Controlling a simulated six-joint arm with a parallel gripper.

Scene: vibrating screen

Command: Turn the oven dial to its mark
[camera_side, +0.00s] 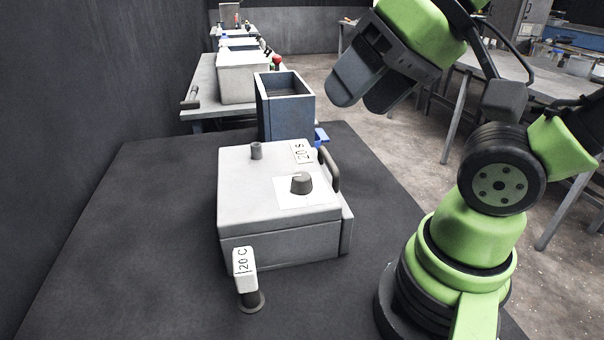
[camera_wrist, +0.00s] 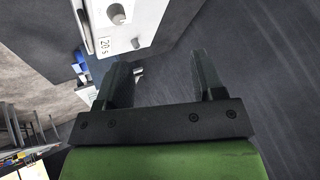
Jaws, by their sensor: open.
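The oven is a pale grey box (camera_side: 275,225) on the dark table in the side view. Its round grey dial (camera_side: 301,183) sits on a white plate on top; the dial also shows in the wrist view (camera_wrist: 116,13). Any mark or pointer is too small to read. A label "20 S" (camera_side: 303,151) and a small grey knob (camera_side: 256,150) are near the far edge. My gripper (camera_side: 360,100) is open and empty, well above and to the right of the oven, touching nothing.
A blue open-topped box (camera_side: 285,108) stands behind the oven, with a small blue piece (camera_side: 321,137) beside it. A dark handle (camera_side: 329,168) is at the oven's right side. The table (camera_side: 150,220) is bare to the left. Other benches stand beyond.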

